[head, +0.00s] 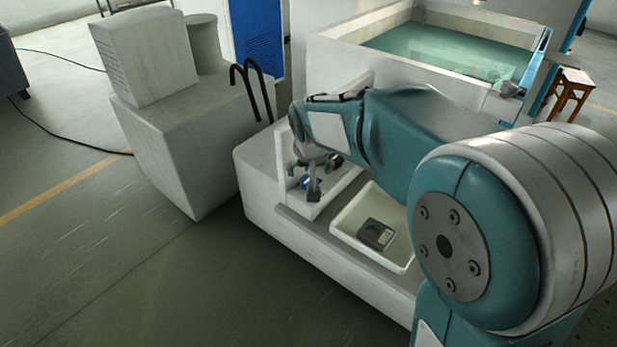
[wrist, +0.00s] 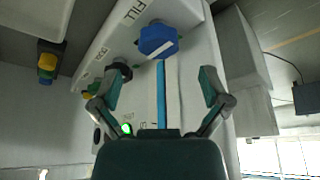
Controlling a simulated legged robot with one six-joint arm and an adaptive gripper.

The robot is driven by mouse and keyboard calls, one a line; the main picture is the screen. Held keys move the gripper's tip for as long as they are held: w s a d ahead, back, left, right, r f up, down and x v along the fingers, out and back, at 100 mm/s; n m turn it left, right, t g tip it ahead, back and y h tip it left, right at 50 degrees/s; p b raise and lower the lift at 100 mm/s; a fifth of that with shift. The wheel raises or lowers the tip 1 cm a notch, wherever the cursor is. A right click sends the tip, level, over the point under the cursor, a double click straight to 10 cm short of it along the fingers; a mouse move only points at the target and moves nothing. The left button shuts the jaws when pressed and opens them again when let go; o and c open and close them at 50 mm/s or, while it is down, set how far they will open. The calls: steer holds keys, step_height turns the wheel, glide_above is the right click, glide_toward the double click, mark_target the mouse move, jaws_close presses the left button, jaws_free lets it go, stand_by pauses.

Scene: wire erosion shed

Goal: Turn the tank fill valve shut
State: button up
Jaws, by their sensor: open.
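The fill valve is a blue faceted knob (wrist: 155,37) with a white line across it. It sits on a pale panel beside the word FILL (wrist: 133,12) in the wrist view. My gripper (wrist: 160,72) is open, its two fingers spread apart. The knob is ahead of the fingertips, roughly between their lines, and the fingers appear clear of it. In the head view my gripper (head: 313,192) points down at the white machine's front ledge, with a small blue part (head: 305,182) beside it. My arm and gripper hide most of the panel there.
A black knob (wrist: 121,70) and a green light (wrist: 126,128) lie close to the left finger. A white tray (head: 343,231) holding a grey device (head: 376,235) is right of my gripper. The water-filled tank (head: 340,44) stands behind; a grey cabinet (head: 170,140) stands left.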

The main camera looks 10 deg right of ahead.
steer(key=v, duration=0.7)
steer(key=shift+s+r, duration=0.2)
steer(key=shift+r, duration=0.05)
steer(key=shift+a, duration=0.1)
steer(key=s+d, duration=0.3)
steer(key=s, duration=0.8)
steer(key=s+d+f+t, duration=0.1)
steer(key=s+d, duration=0.3)
steer(key=s, duration=0.8)
steer(key=shift+d+f, duration=0.3)
